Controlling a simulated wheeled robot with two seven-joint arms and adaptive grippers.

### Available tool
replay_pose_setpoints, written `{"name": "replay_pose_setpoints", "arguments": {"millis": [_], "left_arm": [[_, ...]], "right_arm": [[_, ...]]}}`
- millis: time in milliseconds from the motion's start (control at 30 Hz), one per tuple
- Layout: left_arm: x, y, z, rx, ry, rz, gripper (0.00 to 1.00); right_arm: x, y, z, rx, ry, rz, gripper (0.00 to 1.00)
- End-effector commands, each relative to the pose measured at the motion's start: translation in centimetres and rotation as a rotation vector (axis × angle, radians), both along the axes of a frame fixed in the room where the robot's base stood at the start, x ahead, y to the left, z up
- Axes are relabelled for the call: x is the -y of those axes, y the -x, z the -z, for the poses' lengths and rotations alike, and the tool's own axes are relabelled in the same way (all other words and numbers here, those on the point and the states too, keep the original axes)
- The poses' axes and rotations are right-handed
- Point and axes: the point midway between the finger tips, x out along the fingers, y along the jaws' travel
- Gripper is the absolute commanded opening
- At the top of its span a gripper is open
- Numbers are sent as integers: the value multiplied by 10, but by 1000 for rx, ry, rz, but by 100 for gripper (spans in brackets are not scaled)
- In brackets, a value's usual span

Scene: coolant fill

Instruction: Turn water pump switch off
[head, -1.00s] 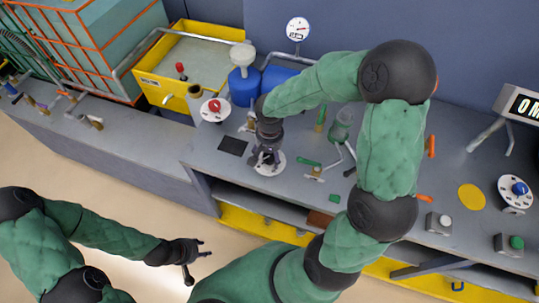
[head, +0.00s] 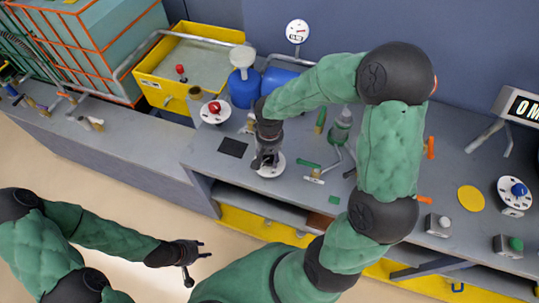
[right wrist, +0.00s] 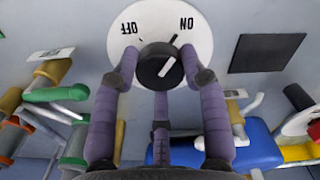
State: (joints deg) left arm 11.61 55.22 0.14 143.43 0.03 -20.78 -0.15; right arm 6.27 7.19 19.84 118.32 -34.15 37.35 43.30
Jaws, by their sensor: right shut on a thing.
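The pump switch is a black round knob (right wrist: 157,66) with a white pointer line, on a white disc (right wrist: 190,45) lettered OFF and ON, upside down in the right wrist view. The pointer line slants toward the ON side. The disc (head: 275,168) shows in the head view on the bench, partly hidden by my right gripper (head: 266,160). My right gripper (right wrist: 160,78) is shut on the knob, with purple-grey fingers on either side of it and a third below. My left gripper (head: 200,256) is open and empty, low at the left, away from the bench.
A black square (head: 233,147) lies left of the disc. A red-knobbed white dial (head: 215,112), a blue container (head: 244,90) and a yellow tub (head: 148,86) stand beyond it. Green-handled valves (head: 306,163) are close on the right. A yellow disc (head: 471,198) lies further right.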

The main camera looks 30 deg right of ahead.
Motion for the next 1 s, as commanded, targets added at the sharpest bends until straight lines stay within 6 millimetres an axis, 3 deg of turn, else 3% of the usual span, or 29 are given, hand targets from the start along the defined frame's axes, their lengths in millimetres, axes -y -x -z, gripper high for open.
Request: {"name": "replay_pose_setpoints", "arguments": {"millis": [1000], "left_arm": [[0,0,-45,0,0,0,40]], "right_arm": [[0,3,0,-9,-3,-930,12]]}}
